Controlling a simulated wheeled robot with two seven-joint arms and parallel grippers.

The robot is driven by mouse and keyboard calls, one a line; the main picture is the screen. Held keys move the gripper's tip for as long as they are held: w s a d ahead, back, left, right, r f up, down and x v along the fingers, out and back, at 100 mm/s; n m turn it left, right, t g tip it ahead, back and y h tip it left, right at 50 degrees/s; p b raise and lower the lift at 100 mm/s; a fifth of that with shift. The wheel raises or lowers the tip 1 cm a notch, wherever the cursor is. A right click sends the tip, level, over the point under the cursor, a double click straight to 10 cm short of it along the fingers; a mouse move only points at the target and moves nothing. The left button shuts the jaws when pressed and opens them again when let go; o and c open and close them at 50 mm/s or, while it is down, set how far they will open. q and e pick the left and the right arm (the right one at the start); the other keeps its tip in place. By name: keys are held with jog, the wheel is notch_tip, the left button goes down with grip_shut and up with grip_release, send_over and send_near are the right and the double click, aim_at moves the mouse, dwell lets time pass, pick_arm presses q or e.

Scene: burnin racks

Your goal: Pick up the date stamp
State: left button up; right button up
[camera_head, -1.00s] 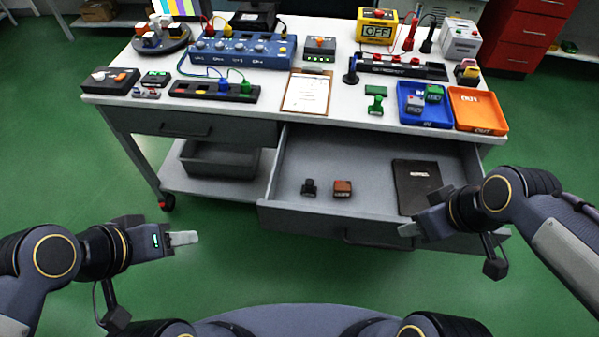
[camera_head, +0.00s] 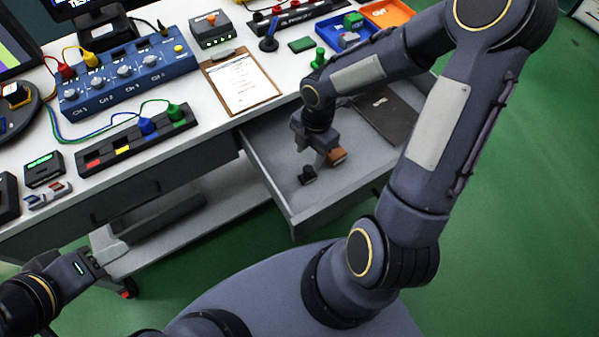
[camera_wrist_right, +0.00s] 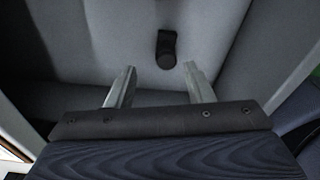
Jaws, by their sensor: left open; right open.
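A small black object (camera_head: 308,175), which looks like the date stamp, lies on the floor of the open drawer (camera_head: 292,208). A small brown block (camera_head: 337,157) lies beside it. My right gripper (camera_head: 318,158) is over the drawer, close to both. In the right wrist view the two fingers of my right gripper (camera_wrist_right: 158,92) are spread with nothing between them. The black object (camera_wrist_right: 167,48) shows beyond the fingertips, roughly in line with the gap and apart from them. My left gripper (camera_head: 92,262) is at the lower left, in front of the table, away from the drawer.
A dark book (camera_head: 385,115) lies at the drawer's right end. Drawer walls surround my right gripper. On the table stand a clipboard (camera_head: 240,82), a green-handled stamp (camera_head: 318,58), a blue instrument box (camera_head: 128,75) and a black strip with cables (camera_head: 135,137).

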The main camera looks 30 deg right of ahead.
aim_at(308, 168)
jog(key=f, duration=0.2)
jog(key=f+b, duration=0.1)
jog(key=f, duration=0.1)
jog(key=s+a+f, duration=0.1)
jog(key=f, duration=0.1)
jog(key=shift+f, duration=0.1)
jog(key=shift+s, duration=0.1)
jog(key=shift+c, duration=0.3)
grip_shut()
